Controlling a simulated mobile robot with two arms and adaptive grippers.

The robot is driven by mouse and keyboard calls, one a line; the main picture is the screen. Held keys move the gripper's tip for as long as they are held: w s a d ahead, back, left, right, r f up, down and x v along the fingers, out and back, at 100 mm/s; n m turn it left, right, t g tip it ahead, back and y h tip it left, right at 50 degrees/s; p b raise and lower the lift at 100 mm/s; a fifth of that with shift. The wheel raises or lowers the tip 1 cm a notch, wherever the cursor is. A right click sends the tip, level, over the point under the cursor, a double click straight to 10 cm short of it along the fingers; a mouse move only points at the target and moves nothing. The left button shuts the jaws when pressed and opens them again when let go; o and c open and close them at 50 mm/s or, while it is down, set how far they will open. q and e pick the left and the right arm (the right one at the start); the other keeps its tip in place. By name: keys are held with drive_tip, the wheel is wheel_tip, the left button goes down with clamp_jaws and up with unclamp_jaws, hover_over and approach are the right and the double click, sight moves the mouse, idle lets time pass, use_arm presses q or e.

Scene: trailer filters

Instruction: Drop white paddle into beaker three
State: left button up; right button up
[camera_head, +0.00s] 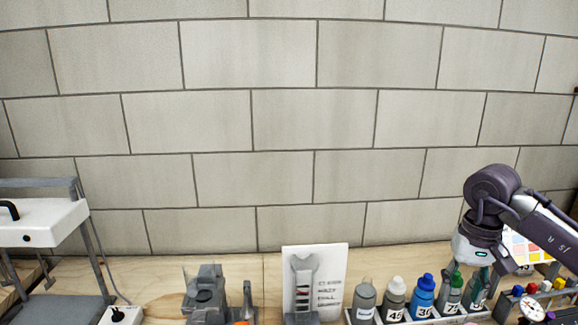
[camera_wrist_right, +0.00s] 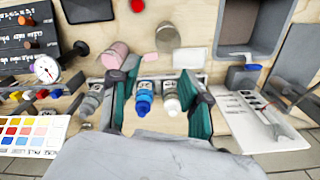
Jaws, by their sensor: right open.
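I cannot make out a white paddle or a beaker marked three in either view. My right gripper (camera_head: 468,290) is at the right of the head view, pointing down at the row of bottles. In the right wrist view my right gripper (camera_wrist_right: 158,78) is open, with its two green-padded fingers wide apart. A blue bottle (camera_wrist_right: 144,96) and a white-capped bottle (camera_wrist_right: 171,97) show in the gap between the fingers; neither is gripped. The blue bottle (camera_head: 422,297) also shows in the head view, left of the gripper. My left gripper is not in view.
Grey bottles (camera_head: 363,302) stand left of the blue one. A white board with a wrench picture (camera_head: 329,280) stands further left. A pink container (camera_wrist_right: 115,55), a round cup (camera_wrist_right: 168,38), a gauge (camera_wrist_right: 46,69) and a colour chart (camera_wrist_right: 32,132) are around the gripper.

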drive_tip(key=shift+r, duration=2.05)
